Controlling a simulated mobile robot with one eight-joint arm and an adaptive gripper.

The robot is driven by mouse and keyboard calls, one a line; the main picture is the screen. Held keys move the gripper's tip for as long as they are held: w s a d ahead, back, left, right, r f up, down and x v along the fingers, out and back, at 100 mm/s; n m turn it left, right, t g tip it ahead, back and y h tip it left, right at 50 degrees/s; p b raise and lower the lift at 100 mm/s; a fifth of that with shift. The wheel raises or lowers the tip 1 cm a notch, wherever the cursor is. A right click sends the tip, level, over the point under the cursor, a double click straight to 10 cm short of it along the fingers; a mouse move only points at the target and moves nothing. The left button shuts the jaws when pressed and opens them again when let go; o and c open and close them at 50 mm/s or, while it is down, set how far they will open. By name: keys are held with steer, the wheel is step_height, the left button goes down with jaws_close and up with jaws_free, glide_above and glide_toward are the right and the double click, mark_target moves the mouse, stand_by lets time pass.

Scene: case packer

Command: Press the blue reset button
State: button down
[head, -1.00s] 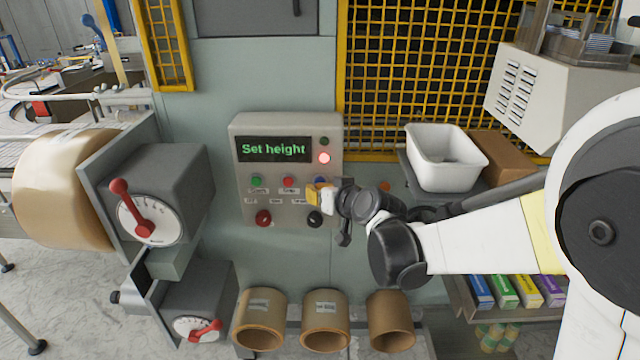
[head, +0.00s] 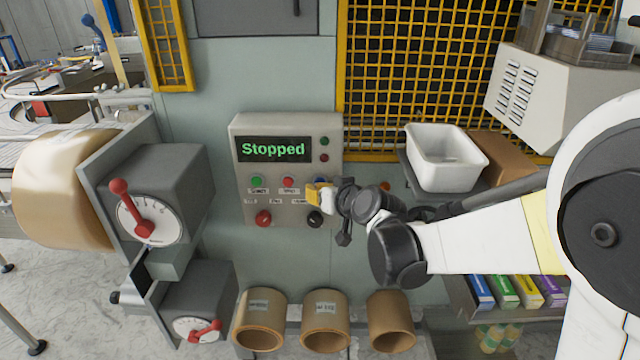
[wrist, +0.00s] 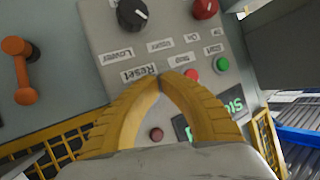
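The grey control panel (head: 240,160) hangs on the wall, and its display (head: 273,149) reads "Stopped". The blue reset button (head: 320,181) shows only as a sliver above my gripper (head: 312,193) in the head view. My gripper is at the right part of the panel, its yellow fingers pointing at it. In the wrist view my gripper (wrist: 161,82) has its fingertips together, empty, beside the "Reset" label (wrist: 139,73). The fingers hide the blue button there, so I cannot tell whether they touch it.
A green button (head: 256,181), a red button (head: 288,182), a red knob (head: 263,218) and a black knob (head: 315,219) are close by on the panel. A white bin (head: 445,160) stands to the right; cardboard tubes (head: 325,320) are below.

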steer(key=shift+s, duration=0.65)
steer(key=s, duration=0.5)
steer(key=shift+a, duration=0.1)
stand_by(0.5)
steer(key=s+d+f+m+g+h+b, duration=0.1)
steer(key=s+d+f+b, duration=0.3)
steer(key=s, duration=0.4)
steer(key=s+d+f+m+g+h+b, duration=0.1)
steer(key=s+d+f+g+h+b, duration=0.1)
steer(key=s+d+f+b, duration=0.3)
steer(key=s+d+f+m+g+h+b, duration=0.1)
steer(key=s+d+f+h+b, duration=0.2)
steer(key=s+d+f, duration=0.3)
steer(key=s+d+b, duration=0.1)
steer(key=s+d, duration=0.3)
steer(key=s, duration=0.2)
steer(key=shift+d+g+b, duration=0.15)
steer(key=shift+g+b, duration=0.15)
steer(key=shift+b, duration=0.05)
